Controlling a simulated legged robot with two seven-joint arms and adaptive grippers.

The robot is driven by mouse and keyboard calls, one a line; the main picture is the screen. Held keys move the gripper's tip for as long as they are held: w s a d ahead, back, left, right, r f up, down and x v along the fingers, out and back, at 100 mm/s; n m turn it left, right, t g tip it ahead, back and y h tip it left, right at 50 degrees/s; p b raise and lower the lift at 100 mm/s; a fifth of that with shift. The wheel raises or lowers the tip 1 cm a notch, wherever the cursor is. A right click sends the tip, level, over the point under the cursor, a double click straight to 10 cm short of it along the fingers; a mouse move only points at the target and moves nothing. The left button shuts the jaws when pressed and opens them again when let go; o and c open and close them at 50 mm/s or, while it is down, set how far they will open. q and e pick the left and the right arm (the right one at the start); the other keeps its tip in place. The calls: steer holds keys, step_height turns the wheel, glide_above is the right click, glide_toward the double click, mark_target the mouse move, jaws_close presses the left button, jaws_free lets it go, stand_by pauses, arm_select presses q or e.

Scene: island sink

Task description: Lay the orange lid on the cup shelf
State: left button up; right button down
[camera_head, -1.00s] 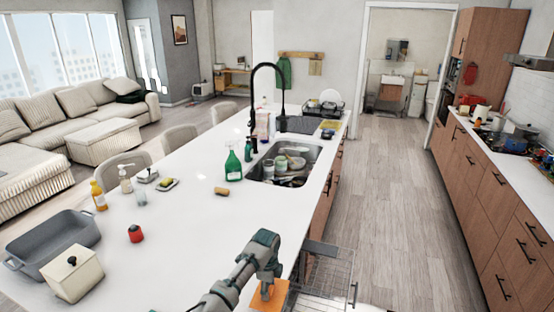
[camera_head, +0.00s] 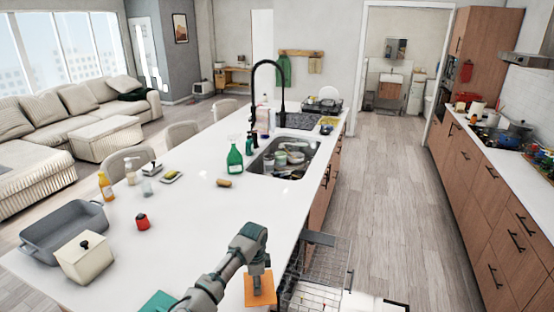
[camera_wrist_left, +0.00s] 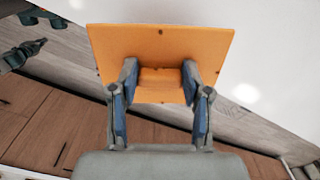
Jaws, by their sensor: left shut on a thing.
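The orange lid (camera_head: 260,290) is a flat square plate, low in the head view by the island's right edge. My left gripper (camera_head: 258,270) points down and is shut on it. In the left wrist view the lid (camera_wrist_left: 160,45) fills the top middle, with both fingers (camera_wrist_left: 160,82) at a raised block on it. Right of the lid in the head view, a wire rack (camera_head: 328,265) stands pulled out from the island. I cannot tell which part of it is the cup shelf. A dark jointed part of mine (camera_wrist_left: 25,52) shows in the left wrist view, perhaps my right gripper.
A lower rack (camera_head: 312,301) shows under the wire rack. The sink (camera_head: 282,158) holds dishes. The counter's near middle is clear.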

arm_select(q)
steer(key=s+a+n, duration=0.4)
steer(key=s+n, duration=0.1)
steer(key=s, duration=0.1)
steer(key=s+a+f+n, duration=0.1)
steer(key=s+a+n, duration=0.3)
steer(key=s+n, duration=0.1)
steer(key=s+a+f+n, duration=0.1)
steer(key=s+a+n, duration=0.4)
steer(key=s, duration=0.3)
steer(key=shift+n, duration=0.6)
steer(key=shift+s, duration=0.1)
steer(key=shift+d, duration=0.2)
steer(key=shift+r, duration=0.1)
steer(key=shift+a, duration=0.15)
